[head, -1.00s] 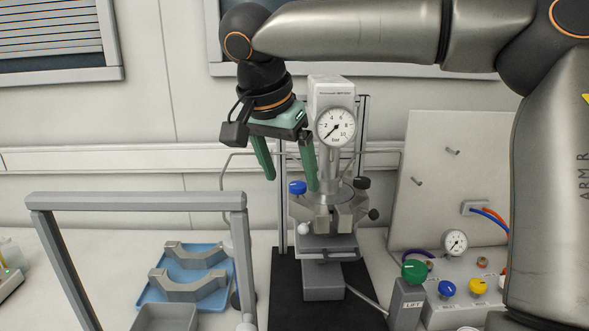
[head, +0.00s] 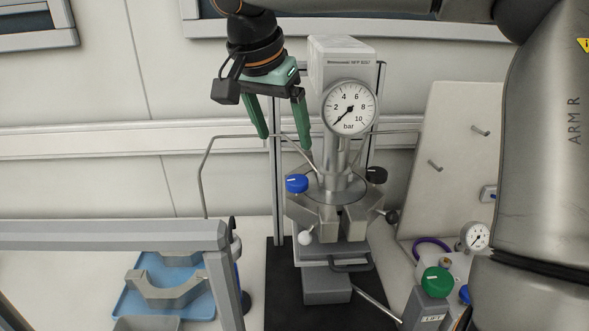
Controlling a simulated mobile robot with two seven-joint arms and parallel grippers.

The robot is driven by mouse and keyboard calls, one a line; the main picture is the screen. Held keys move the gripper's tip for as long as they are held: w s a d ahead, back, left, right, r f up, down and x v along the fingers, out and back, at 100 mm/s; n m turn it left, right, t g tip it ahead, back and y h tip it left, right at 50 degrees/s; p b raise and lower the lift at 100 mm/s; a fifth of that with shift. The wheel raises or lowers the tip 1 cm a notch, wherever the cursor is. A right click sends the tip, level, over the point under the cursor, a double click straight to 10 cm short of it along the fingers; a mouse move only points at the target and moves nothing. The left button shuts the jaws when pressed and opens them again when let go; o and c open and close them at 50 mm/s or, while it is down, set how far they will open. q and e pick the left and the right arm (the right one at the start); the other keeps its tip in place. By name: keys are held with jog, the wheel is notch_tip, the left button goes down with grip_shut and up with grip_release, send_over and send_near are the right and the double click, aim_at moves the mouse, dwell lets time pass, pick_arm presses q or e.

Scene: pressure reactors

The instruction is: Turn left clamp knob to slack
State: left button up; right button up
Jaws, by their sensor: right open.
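The pressure reactor has a grey head (head: 342,60), a round gauge (head: 350,107) with its needle at the low end, and a clamp ring below. The left clamp knob (head: 297,183) is blue with a pale mark on top and sits on the left of the clamp. A black knob (head: 376,175) sits on the right. My right gripper (head: 285,142) has green fingers and points down, open and empty. Its fingertips show above the blue knob in the picture, apart from it. My left gripper is not in view.
A grey frame (head: 110,235) stands at the front left, near a blue tray (head: 195,305) holding grey clamp halves (head: 168,290). A green LIFT knob (head: 437,282) stands at the right. A panel with pegs (head: 455,150) leans behind.

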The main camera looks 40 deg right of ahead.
aim_at(297, 179)
jog(key=x, duration=1.1)
jog(key=shift+f+p, duration=0.3)
jog(key=shift+f, duration=0.05)
grip_shut()
jog(key=shift+s+d+n+t+y, duration=0.1)
jog(key=shift+n+t+y, duration=0.35)
jog(key=shift+n, duration=1.15)
grip_release()
jog(key=shift+r, duration=0.1)
